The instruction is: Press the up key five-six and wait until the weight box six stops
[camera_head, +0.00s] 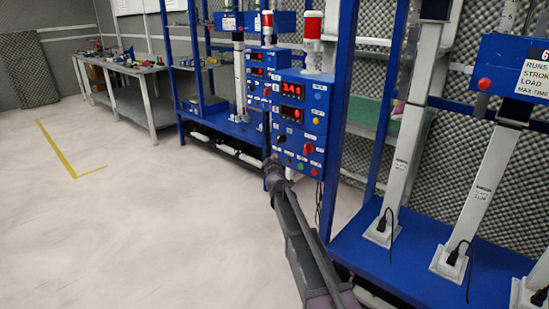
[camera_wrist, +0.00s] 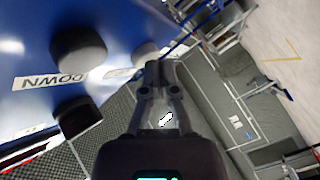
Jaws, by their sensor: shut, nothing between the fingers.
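My gripper (camera_head: 272,168) is shut and empty at the lower left of the front blue control box (camera_head: 302,112). In the wrist view its closed fingertips (camera_wrist: 155,72) are close to a grey round key (camera_wrist: 147,54) on the blue panel; I cannot tell whether they touch it. Two dark round keys (camera_wrist: 78,46) stand by a label reading DOWN, upside down. A second label by the fingertips is not readable, so the up key five-six is not certain. A blue box (camera_head: 505,62) with a placard that seems to start with 6 is at the right, on a white column.
Red digits are lit on the control box, under a red-and-white lamp (camera_head: 319,42). A second control box (camera_head: 262,70) stands behind it. A blue rig base (camera_head: 400,258) with white columns and cables is at the right. The pale floor (camera_head: 120,220) at the left is clear.

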